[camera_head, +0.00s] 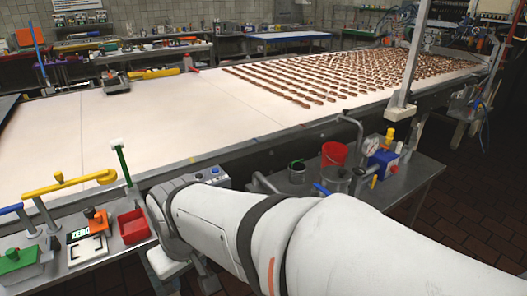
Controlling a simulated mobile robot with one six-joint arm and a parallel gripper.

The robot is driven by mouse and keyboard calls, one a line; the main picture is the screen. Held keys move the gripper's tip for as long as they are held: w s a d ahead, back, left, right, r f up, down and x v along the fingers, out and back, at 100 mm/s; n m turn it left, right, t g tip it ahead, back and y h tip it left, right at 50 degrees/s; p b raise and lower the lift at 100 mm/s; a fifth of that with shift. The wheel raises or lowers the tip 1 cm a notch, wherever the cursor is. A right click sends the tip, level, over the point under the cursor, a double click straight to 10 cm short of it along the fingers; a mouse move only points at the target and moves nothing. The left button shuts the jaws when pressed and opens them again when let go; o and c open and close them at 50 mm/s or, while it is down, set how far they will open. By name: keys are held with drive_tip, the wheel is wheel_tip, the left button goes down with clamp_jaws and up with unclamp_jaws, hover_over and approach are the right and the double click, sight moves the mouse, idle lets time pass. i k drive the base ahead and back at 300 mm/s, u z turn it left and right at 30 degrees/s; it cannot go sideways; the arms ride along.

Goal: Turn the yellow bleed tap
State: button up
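Several small yellow parts show, and I cannot tell for sure which is the bleed tap. A yellow knob (390,134) stands upright by the round gauge on the right side table. A small yellow piece (373,181) sits low by the blue-and-white unit (382,163) there. A thick yellow pipe (70,184) with a small yellow knob (58,176) on top arches over the left bench. My white arm reaches from the lower right to the left bench's edge. Its wrist is beside the red bin; my gripper's fingers are not visible.
A red bin (133,226), a scale (87,249) reading ZERO and a green-topped box (18,260) crowd the left bench. A red bucket (334,154) and metal pots (335,179) stand on the right table.

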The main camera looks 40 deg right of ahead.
sight(371, 186)
drive_tip(key=u, duration=0.15)
drive_tip(key=k, duration=1.2)
drive_tip(key=z, duration=2.1)
drive_tip(key=i, duration=1)
drive_tip(key=z, duration=0.05)
